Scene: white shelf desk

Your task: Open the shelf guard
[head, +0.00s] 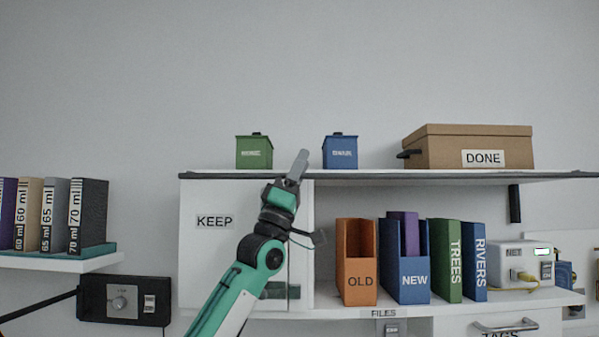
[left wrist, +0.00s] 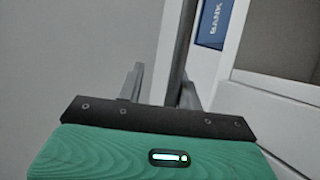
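The shelf guard appears to be the dark thin bar (head: 400,176) along the front edge of the white upper shelf. In the left wrist view a long dark bar (left wrist: 178,45) runs down from the top to between my fingers, closer to the right finger. My left gripper (head: 299,165) is raised at this front edge, below the gap between the green and blue boxes. The left wrist view shows its fingers (left wrist: 160,90) apart, so it is open. Whether a finger touches the bar I cannot tell. My right gripper is not in view.
On the upper shelf stand a green box (head: 254,152), a blue box (head: 340,152) and a brown DONE box (head: 467,147). Below are a KEEP cabinet (head: 215,245), an orange OLD file (head: 360,280) and blue NEW file (head: 413,285). A dark bracket (head: 515,203) hangs at right.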

